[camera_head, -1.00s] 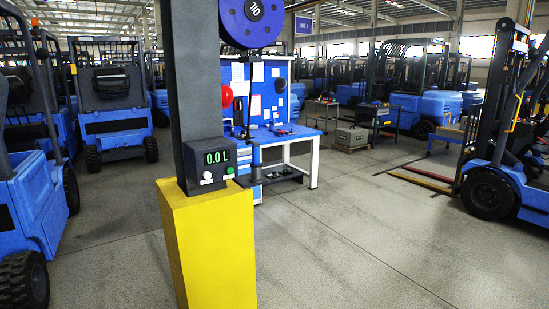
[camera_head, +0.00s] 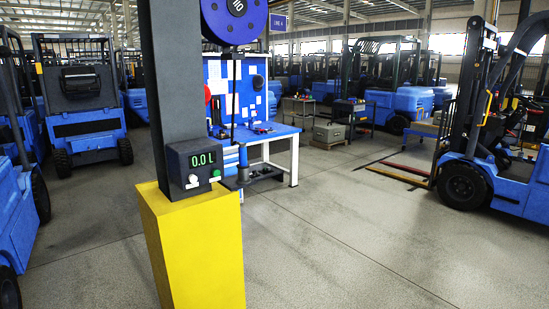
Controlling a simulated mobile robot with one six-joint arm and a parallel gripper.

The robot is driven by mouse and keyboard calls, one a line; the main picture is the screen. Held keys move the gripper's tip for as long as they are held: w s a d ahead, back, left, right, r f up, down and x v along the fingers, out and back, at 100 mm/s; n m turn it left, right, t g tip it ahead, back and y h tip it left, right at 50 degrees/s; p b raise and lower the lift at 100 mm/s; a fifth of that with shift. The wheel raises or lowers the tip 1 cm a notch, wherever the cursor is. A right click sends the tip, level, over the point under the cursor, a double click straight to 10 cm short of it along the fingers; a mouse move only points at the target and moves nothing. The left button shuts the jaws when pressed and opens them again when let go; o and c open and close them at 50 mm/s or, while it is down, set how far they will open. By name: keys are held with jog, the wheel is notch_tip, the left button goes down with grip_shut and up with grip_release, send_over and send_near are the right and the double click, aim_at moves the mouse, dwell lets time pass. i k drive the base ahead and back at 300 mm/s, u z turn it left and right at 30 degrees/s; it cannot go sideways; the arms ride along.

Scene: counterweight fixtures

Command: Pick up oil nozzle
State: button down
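The display box (camera_head: 194,164) reads "0.0 L" and sits on a dark post (camera_head: 168,80) with a yellow base (camera_head: 195,250). My gripper is not in view.
A blue workbench (camera_head: 268,134) with a tool board stands behind the post. A forklift (camera_head: 480,170) is at the right, its forks low, and others line the left and back. The floor at front right is clear.

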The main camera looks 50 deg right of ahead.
aim_at(242, 164)
jog(key=u, duration=1.05)
jog(key=k, duration=0.1)
jog(key=z, duration=2.4)
jog(key=k, duration=0.9)
jog(key=u, duration=0.15)
jog(key=i, duration=0.75)
